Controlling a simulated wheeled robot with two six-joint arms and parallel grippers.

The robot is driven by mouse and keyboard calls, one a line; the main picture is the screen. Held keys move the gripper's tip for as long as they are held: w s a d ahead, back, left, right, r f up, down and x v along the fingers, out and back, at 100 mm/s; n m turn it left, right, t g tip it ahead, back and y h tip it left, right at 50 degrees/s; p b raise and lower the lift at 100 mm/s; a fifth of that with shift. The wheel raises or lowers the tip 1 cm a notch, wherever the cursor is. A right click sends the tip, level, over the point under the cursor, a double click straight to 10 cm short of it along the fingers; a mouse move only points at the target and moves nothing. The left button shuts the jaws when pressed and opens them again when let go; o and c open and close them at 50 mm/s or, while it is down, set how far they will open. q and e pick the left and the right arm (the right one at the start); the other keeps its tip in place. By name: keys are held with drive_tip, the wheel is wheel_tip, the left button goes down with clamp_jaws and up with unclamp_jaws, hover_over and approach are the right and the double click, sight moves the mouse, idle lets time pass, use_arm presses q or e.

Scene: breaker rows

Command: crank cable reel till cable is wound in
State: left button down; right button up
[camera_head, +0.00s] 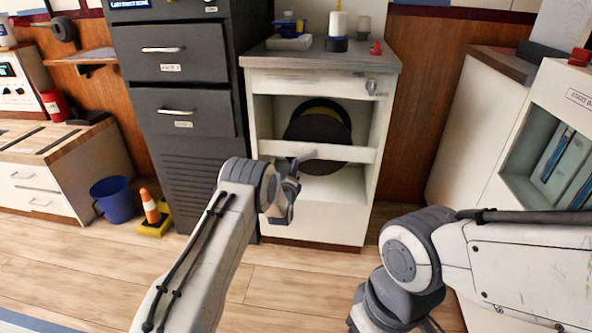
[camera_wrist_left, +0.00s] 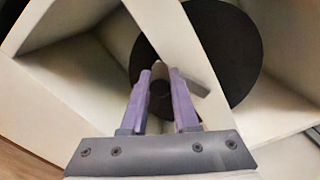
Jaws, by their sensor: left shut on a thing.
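The cable reel (camera_head: 318,135) is a large black disc with a yellowish inner edge, inside the open white cabinet (camera_head: 256,196). It also shows as a dark disc in the left wrist view (camera_wrist_left: 235,45). My left gripper (camera_head: 294,172) is in front of the cabinet's cross rail, its two purple fingers (camera_wrist_left: 160,78) closed on the dark, round crank handle (camera_wrist_left: 160,96). A grey crank arm (camera_wrist_left: 204,90) shows beside the fingers. The cable cannot be made out. My right arm is at the lower right; its fingers are out of view.
The white cross rail (camera_head: 350,153) runs in front of the reel. Bottles and a red item (camera_head: 376,48) stand on the cabinet top. A dark drawer cabinet (camera_head: 180,110) stands close on the left. A blue bucket (camera_head: 113,200) and an orange cone (camera_head: 150,207) are on the floor.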

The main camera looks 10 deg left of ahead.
use_arm(q)
drive_tip(key=shift+a+r+m+p, duration=0.15)
drive_tip(key=shift+r+m+p, duration=0.1)
drive_tip(key=shift+r+m, duration=0.3)
drive_tip(key=shift+a+r+m+p, duration=0.2)
drive_tip(key=shift+r+m, duration=0.2)
drive_tip(key=shift+m, duration=0.25)
drive_tip(key=c, duration=0.7)
unclamp_jaws()
drive_tip(key=shift+w, duration=0.1)
drive_tip(key=shift+s+d+p, duration=0.15)
drive_tip(key=shift+s+p, duration=0.85)
drive_tip(key=shift+s, duration=1.65)
drive_tip(key=shift+s+d+p, duration=0.1)
drive_tip(key=shift+s+p, duration=0.85)
drive_tip(key=shift+s, duration=1.7)
drive_tip(key=shift+d, duration=0.1)
